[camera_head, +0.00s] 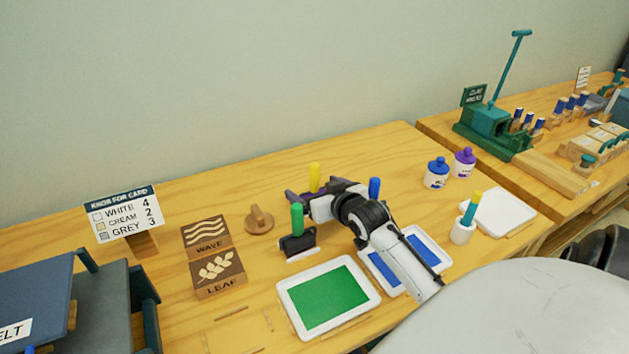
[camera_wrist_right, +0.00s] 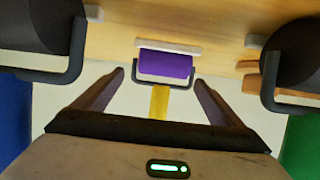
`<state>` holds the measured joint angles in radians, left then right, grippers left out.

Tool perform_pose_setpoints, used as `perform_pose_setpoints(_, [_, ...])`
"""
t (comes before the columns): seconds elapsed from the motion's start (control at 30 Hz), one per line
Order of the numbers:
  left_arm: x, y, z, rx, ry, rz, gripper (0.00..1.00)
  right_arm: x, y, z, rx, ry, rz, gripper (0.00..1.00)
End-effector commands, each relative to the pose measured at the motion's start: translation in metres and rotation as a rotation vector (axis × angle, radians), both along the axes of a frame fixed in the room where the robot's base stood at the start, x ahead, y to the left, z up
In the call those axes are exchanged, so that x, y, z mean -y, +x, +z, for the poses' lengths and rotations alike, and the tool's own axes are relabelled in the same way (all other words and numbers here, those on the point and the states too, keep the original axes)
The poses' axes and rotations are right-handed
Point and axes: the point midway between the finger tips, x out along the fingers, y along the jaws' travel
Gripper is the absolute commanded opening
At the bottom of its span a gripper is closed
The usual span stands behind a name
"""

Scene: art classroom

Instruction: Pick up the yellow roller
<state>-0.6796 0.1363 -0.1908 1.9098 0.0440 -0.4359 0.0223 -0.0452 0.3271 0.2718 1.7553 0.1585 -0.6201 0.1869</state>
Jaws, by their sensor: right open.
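The yellow roller stands upright in the head view with its yellow handle (camera_head: 314,176) showing behind my right gripper. The right wrist view seems upside down and shows its yellow handle (camera_wrist_right: 159,103) and purple roller part (camera_wrist_right: 165,65). My right gripper (camera_head: 300,203) is open and reaches in between the green and blue handles. In the wrist view the open fingers (camera_wrist_right: 159,78) lie one on each side of the yellow handle, with gaps on both sides. My left gripper is not in view.
The green-handled roller (camera_head: 297,217) stands close on the left, the blue-handled one (camera_head: 375,187) close on the right. A green tray (camera_head: 374,301) and a blue tray (camera_head: 444,262) lie in front. A round wooden knob piece (camera_head: 259,221) and carved blocks (camera_head: 219,273) lie left.

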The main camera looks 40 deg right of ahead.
Motion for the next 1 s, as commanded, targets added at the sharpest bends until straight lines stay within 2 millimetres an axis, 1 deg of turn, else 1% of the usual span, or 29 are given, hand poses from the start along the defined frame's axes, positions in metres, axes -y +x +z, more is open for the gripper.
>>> perform_pose_setpoints(0.03, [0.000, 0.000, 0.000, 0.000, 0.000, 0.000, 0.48, 0.001, 0.008, -0.003, 0.000, 0.000, 0.000, 0.91])
perform_pose_setpoints(0.1, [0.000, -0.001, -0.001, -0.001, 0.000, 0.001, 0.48, 0.003, 0.018, -0.007, 0.001, 0.000, 0.000, 0.91])
perform_pose_setpoints(0.2, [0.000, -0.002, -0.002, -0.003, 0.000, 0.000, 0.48, 0.007, 0.028, -0.012, 0.001, -0.001, 0.000, 0.91])
perform_pose_setpoints(0.33, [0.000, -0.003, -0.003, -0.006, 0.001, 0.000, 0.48, 0.008, 0.033, -0.015, 0.001, -0.001, 0.001, 0.91])
perform_pose_setpoints(0.53, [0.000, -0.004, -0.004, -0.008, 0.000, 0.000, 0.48, 0.008, 0.033, -0.015, 0.001, -0.001, 0.001, 0.91])
perform_pose_setpoints(0.83, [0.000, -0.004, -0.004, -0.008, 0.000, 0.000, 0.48, 0.008, 0.033, -0.015, 0.001, -0.001, 0.001, 0.40])
perform_pose_setpoints(1.0, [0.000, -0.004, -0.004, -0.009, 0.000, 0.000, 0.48, 0.008, 0.033, -0.014, 0.004, -0.001, 0.001, 0.39])
